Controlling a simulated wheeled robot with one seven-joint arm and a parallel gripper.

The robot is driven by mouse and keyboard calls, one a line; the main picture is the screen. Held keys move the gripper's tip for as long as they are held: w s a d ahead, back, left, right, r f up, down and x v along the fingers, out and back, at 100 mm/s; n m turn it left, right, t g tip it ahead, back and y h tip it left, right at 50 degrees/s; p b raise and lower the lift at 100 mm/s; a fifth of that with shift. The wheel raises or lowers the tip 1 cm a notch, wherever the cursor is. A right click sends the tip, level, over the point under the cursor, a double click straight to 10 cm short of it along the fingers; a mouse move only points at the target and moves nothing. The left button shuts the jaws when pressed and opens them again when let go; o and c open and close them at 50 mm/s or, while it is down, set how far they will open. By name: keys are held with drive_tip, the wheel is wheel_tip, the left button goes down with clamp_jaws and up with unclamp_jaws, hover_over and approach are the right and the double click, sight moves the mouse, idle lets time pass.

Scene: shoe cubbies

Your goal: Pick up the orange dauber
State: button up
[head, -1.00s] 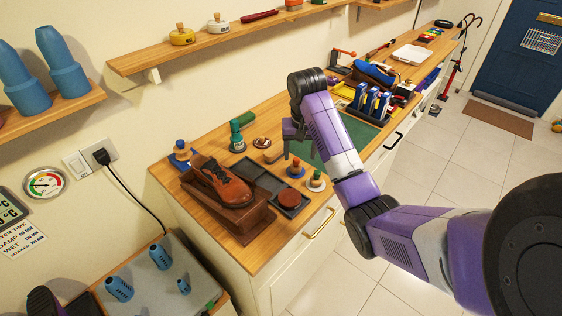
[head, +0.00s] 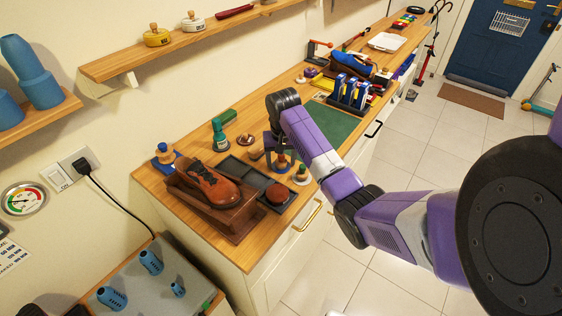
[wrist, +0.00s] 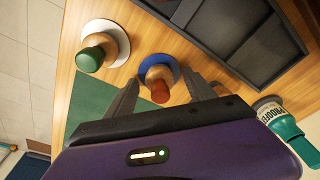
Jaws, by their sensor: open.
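The orange dauber (wrist: 158,90) shows in the wrist view with its orange-red knob toward me, a tan body and a blue round base. It also shows in the head view (head: 281,162), partly covered by my gripper. My gripper (wrist: 163,92) is open, with one finger to each side of the dauber and nothing held; it also shows in the head view (head: 279,150). Whether the fingers are low enough to surround the knob I cannot tell.
A green-knobbed dauber (wrist: 93,55) on a white base stands close by. A dark compartment tray (head: 236,166) lies on the other side, with a green-capped bottle (wrist: 280,121) near it. A brown shoe (head: 212,187) rests on a wooden block. A green mat (head: 330,122) has bare room.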

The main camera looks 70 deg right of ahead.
clamp_jaws()
drive_tip(key=shift+r, duration=0.1)
wheel_tip(320, 180, up, 9)
drive_tip(key=shift+r+b, duration=0.15)
drive_tip(key=shift+b, duration=0.15)
wheel_tip(320, 180, up, 10)
drive_tip(key=p, duration=0.5)
drive_tip(key=shift+r, duration=0.25)
